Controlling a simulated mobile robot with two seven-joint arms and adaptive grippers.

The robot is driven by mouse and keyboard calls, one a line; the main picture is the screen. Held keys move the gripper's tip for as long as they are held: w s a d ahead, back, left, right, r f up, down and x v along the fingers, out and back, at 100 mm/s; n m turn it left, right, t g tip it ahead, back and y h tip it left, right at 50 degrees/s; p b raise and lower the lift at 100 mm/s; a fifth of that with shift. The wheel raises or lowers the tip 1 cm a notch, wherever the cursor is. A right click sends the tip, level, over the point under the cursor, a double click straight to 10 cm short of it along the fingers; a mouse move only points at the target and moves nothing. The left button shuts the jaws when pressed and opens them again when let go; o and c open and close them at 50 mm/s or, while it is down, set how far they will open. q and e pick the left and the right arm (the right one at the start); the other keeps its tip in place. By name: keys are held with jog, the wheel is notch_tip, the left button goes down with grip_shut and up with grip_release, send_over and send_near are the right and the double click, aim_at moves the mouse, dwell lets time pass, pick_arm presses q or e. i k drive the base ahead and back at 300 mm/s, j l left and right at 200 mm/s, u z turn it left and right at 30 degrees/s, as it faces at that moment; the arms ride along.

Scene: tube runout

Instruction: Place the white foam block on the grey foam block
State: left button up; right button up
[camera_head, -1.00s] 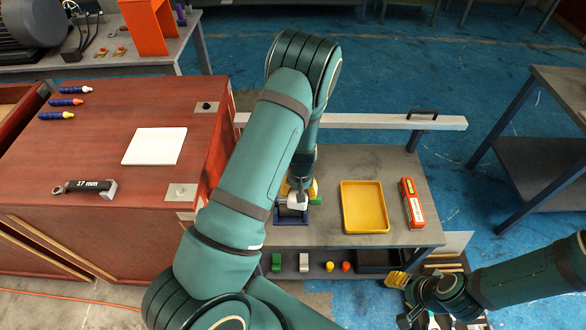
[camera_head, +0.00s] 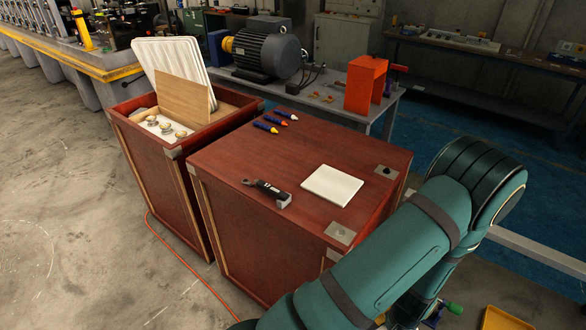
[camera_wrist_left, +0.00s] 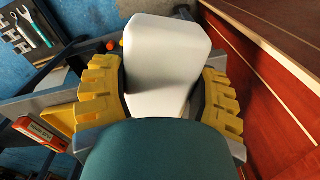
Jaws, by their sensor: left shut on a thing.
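In the left wrist view my left gripper (camera_wrist_left: 162,85) has its yellow fingers closed on both sides of a white foam block (camera_wrist_left: 165,55). The block is pale, with rounded edges, and fills the space between the fingers. Its lower end is hidden by my own green part in the foreground. In the head view my green left arm crosses the lower right and its gripper cannot be made out. I cannot identify the grey foam block in either view. My right gripper is in neither view.
A yellow tray (camera_head: 505,320) shows at the bottom right.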

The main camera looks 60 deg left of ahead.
aim_at(138, 111)
jog(key=u, duration=3.1)
jog(key=i+j+u, duration=0.1)
jog(key=u, duration=0.3)
jog(key=i+u, duration=0.15)
jog(key=u, duration=0.25)
jog(key=i, duration=5)
jog(key=i+j+z, duration=0.1)
jog(key=i+z, duration=0.3)
jog(key=i+j+z, duration=0.15)
jog(key=z, duration=0.25)
